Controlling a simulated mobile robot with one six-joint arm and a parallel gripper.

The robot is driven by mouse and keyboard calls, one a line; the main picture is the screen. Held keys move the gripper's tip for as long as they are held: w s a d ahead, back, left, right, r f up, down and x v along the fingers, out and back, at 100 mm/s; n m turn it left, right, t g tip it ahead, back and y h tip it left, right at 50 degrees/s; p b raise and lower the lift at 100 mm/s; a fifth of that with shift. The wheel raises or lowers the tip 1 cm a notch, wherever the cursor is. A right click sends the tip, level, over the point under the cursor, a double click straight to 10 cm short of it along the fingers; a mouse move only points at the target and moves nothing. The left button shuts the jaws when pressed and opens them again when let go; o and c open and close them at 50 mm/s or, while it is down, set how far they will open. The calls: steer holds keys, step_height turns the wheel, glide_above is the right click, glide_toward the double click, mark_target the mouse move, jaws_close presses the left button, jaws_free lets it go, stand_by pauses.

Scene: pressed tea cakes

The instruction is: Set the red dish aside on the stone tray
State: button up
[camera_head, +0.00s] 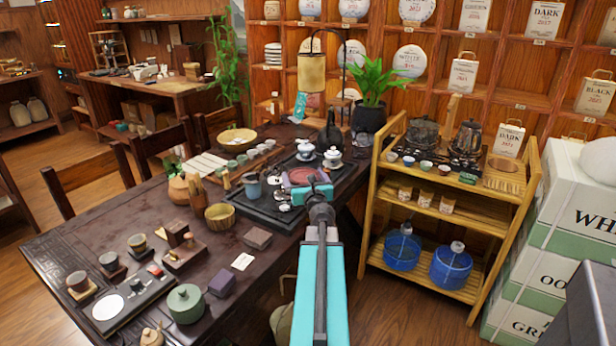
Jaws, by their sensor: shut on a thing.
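The red dish (300,175), a flat dull-red round piece, shows just beyond the end of my arm, over the dark tea tray on the long table. My gripper (312,192) reaches in from the front and is shut on the dish's near edge. The fingertips are small and partly hidden, and I cannot tell whether the dish touches the tray beneath. The dark stone tray (268,221) lies along the table's right side, with a grey-blue pitcher (252,185) and small cups near the dish.
White lidded bowls (333,157) and a dark bottle (330,136) stand behind the dish. A bamboo bowl (220,216) sits left of the tray. A bamboo shelf (440,205) with kettles stands close on the right. The table's front middle has some bare room.

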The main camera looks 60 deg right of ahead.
steer(key=shift+d+f+b, duration=0.1)
steer(key=shift+f+b, duration=0.2)
steer(key=shift+s+f+b, duration=0.1)
steer(key=shift+f+b, duration=0.25)
steer(key=o, duration=1.1)
steer(key=shift+f, duration=0.1)
